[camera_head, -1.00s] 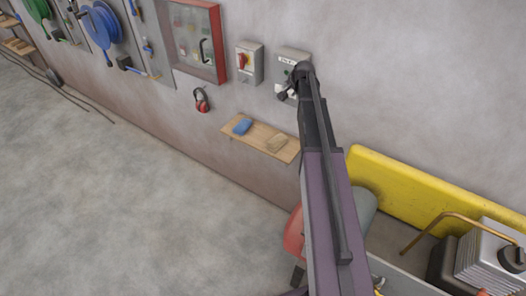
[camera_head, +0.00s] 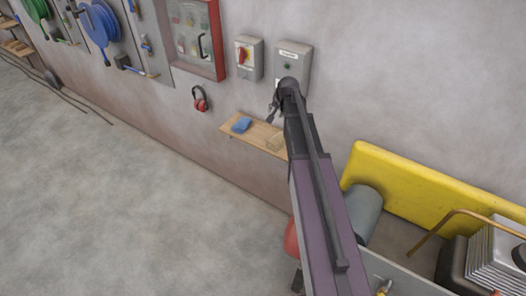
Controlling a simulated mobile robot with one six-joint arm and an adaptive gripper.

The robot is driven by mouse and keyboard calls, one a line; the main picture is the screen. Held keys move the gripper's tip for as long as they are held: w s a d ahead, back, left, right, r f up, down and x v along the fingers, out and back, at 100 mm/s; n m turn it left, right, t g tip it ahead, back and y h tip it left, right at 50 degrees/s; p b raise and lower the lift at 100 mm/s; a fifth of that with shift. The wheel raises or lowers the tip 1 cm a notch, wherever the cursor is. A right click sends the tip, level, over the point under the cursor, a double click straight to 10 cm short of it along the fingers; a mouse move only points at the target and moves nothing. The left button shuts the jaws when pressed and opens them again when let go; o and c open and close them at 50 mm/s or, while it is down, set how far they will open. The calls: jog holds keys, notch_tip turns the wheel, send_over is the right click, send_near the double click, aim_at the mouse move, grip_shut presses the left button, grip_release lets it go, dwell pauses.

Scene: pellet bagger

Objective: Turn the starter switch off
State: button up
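A grey box (camera_head: 292,56) with a small white label and a dark green button or lamp is on the wall. The label is too small to read surely. The box's lower part is hidden behind the end of my arm, so any switch lever there does not show. To its left is another grey box (camera_head: 249,68) with a red rotary handle (camera_head: 242,56) on a yellow plate. My gripper (camera_head: 272,112) is just below the labelled box, above the wall shelf. It is small and partly hidden by my wrist; I cannot see its fingers clearly.
A wooden shelf (camera_head: 256,137) with a blue item (camera_head: 241,125) and a tan block (camera_head: 275,142) is below. Red ear defenders (camera_head: 200,99) hang left, under a red-framed cabinet (camera_head: 221,40). A yellow panel (camera_head: 430,195) and machinery stand right.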

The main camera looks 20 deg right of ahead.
jog(key=s+a+f+n+g+b, duration=0.2)
jog(key=s+a+f+n+b, duration=0.1)
jog(key=s+a+f+b, duration=0.4)
jog(key=shift+s+a+f, duration=0.8)
jog(key=shift+s+f, duration=0.1)
jog(key=shift+s, duration=0.25)
